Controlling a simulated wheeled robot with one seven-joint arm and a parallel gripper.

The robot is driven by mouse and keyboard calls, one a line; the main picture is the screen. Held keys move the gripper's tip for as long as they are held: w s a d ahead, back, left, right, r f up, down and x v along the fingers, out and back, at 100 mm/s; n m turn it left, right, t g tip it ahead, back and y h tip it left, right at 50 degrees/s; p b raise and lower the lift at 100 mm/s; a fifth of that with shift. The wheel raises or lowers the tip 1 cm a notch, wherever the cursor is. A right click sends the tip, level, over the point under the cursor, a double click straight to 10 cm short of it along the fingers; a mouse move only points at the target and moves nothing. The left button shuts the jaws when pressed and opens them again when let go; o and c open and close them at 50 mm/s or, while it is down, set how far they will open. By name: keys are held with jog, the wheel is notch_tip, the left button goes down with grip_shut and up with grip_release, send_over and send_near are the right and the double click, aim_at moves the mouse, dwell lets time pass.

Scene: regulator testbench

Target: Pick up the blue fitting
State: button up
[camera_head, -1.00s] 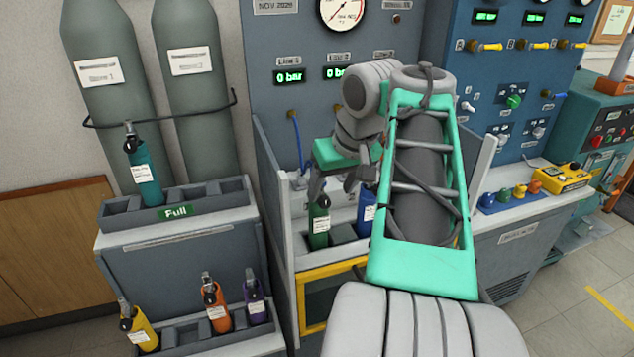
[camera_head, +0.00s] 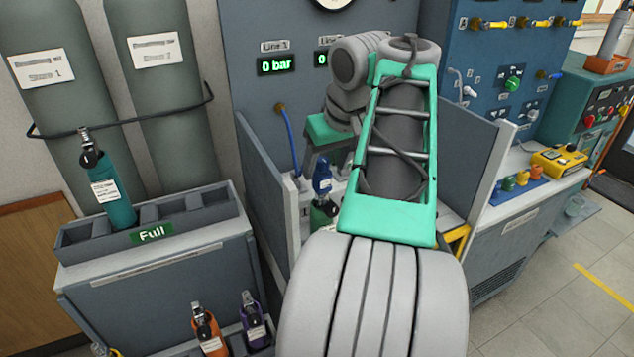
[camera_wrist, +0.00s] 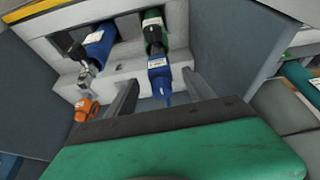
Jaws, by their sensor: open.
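The blue fitting (camera_wrist: 158,72) carries a white label and has a thin blue hose end below it in the wrist view. My gripper (camera_wrist: 162,84) is open, with one finger on each side of the blue fitting. In the head view my gripper (camera_head: 326,160) is partly hidden by my own arm.
An orange fitting (camera_wrist: 86,108) and a blue bottle (camera_wrist: 98,44) are left of my gripper in the wrist view. Grey side panels (camera_head: 268,185) flank the bay. A rack labelled Full (camera_head: 152,234) holds a teal bottle (camera_head: 108,190).

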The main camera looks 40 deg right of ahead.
jog(key=b+x, duration=0.2)
jog(key=x, duration=0.3)
jog(key=shift+r, duration=0.1)
grip_shut()
dwell(0.4)
jog(key=shift+r, duration=0.1)
